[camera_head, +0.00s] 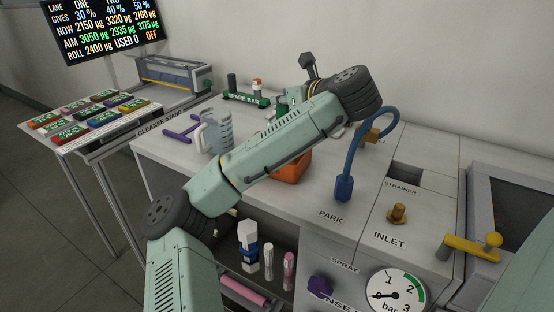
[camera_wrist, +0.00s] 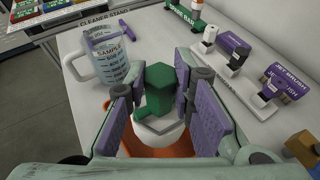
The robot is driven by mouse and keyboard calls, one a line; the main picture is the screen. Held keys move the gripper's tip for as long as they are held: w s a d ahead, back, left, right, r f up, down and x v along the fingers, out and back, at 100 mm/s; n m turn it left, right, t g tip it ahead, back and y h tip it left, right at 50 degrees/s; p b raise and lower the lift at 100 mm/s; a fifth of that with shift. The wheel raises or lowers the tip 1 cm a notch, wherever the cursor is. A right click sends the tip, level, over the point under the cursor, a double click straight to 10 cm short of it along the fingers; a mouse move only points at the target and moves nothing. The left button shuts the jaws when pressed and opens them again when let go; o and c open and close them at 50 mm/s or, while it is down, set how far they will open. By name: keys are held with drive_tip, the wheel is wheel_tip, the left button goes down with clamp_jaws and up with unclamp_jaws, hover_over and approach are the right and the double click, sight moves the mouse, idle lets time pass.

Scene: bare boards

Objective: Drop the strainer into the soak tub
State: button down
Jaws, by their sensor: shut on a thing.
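My gripper (camera_wrist: 157,98) is shut on the strainer (camera_wrist: 159,82), a piece with a green six-sided head and a pale round lower part. The purple finger pads stand on either side of it. The orange soak tub (camera_wrist: 135,145) shows below the held strainer in the wrist view, partly hidden by it and the fingers. I cannot tell how far the strainer is above the tub. In the head view the orange tub (camera_head: 291,168) shows under my arm, which hides the strainer and most of the gripper.
A measuring jug (camera_wrist: 107,60) stands left of the tub. A rack of brushes (camera_wrist: 238,62) is on the right in the wrist view. A blue hose (camera_head: 346,170) stands by PARK. The square recess (camera_head: 408,172) by the STRAINER label looks empty. A brass inlet (camera_head: 397,213) is in front.

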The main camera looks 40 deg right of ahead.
wheel_tip(320, 180, down, 5)
drive_tip(key=b, duration=0.4)
drive_tip(key=shift+r, duration=0.15)
drive_tip(key=shift+w, duration=0.1)
drive_tip(key=shift+r, duration=0.1)
drive_tip(key=c, duration=1.3)
unclamp_jaws()
